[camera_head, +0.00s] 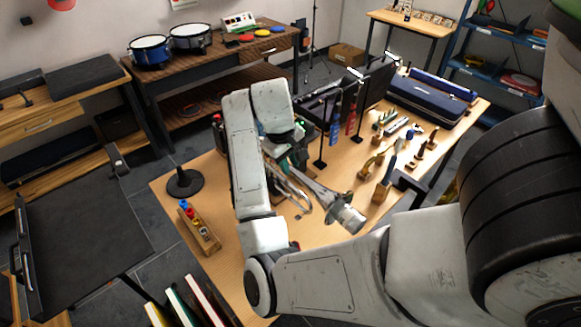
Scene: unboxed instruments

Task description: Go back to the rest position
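My arm reaches over the wooden table (225,195), bends upward at the elbow and folds down again at the wrist. My gripper (290,160) is at the end of this fold, above the middle of the table. It is mostly hidden behind my wrist and forearm, so I cannot see whether its fingers are open or shut. A silvery tubular piece (325,200) with a thin loop shows just below and right of the gripper. I cannot tell whether the gripper touches it.
A wooden block with coloured pieces (202,232) and a black round stand (185,183) are at the table's left. Bottles (335,130), small brass-coloured parts and dark cases (425,98) crowd its right and back. A drum bench (230,60) stands behind.

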